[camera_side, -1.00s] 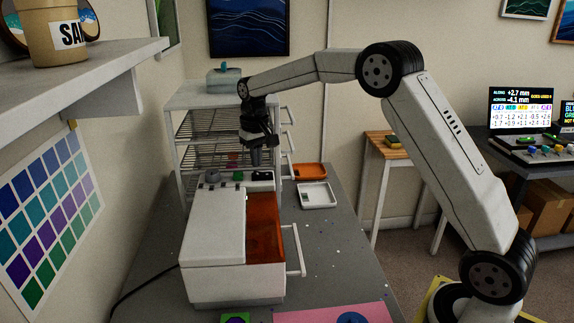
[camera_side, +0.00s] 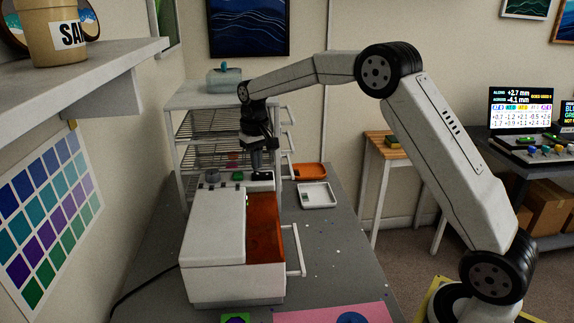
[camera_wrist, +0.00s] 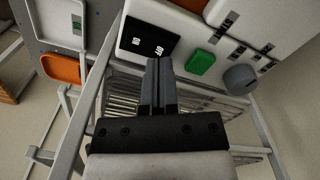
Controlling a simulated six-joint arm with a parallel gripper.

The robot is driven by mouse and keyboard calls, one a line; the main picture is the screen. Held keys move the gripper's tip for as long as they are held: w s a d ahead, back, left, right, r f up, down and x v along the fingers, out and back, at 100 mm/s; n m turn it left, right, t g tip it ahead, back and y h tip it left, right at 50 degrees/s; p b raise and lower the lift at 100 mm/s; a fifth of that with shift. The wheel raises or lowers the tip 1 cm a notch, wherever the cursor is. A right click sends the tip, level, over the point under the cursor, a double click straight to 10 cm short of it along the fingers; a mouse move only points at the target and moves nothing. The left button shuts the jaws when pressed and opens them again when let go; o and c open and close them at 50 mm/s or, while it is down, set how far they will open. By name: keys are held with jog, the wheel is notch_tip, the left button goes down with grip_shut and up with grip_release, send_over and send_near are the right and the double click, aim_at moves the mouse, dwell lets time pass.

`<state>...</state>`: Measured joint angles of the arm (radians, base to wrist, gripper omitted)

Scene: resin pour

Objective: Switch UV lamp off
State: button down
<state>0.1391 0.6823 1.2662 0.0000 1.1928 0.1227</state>
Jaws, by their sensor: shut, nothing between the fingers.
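The UV lamp is a white box (camera_side: 215,228) with an orange window (camera_side: 264,228) and a white side handle, standing on the grey bench. On its rear top panel is a black rocker switch (camera_side: 262,176), beside a green button (camera_side: 238,176) and a grey knob (camera_side: 212,176). In the wrist view the switch (camera_wrist: 147,40) shows ON on its left half and OFF on its right. My gripper (camera_side: 257,168) is shut and empty, pointing down over the switch. Its fingertips (camera_wrist: 160,62) appear close to the OFF half; I cannot tell whether they touch it.
A wire rack (camera_side: 208,150) stands just behind the lamp. An orange tray (camera_side: 309,170) and a white tray (camera_side: 317,195) lie to its right. A pink mat (camera_side: 335,313) is at the front. The bench right of the handle is mostly clear.

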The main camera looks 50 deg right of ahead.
aim_at(257, 173)
jog(key=shift+f, duration=0.9)
dwell(0.8)
jog(key=shift+r, duration=3.55)
jog(key=shift+s+a+f, duration=0.4)
jog(key=shift+s+f, duration=0.05)
jog(key=shift+s, duration=0.2)
jog(key=s+a+f+n+t, duration=0.1)
jog(key=s+f, duration=0.3)
jog(key=s, duration=0.4)
jog(key=s+a+f+n, duration=0.1)
jog(key=s+a+f, duration=0.2)
jog(key=s, duration=0.5)
jog(key=s+a+f+n+t, duration=0.1)
jog(key=s+a+f, duration=0.1)
jog(key=s+f, duration=0.3)
jog(key=s, duration=0.4)
jog(key=shift+a+t, duration=0.3)
jog(key=shift+a, duration=0.1)
jog(key=shift+s+f, duration=0.1)
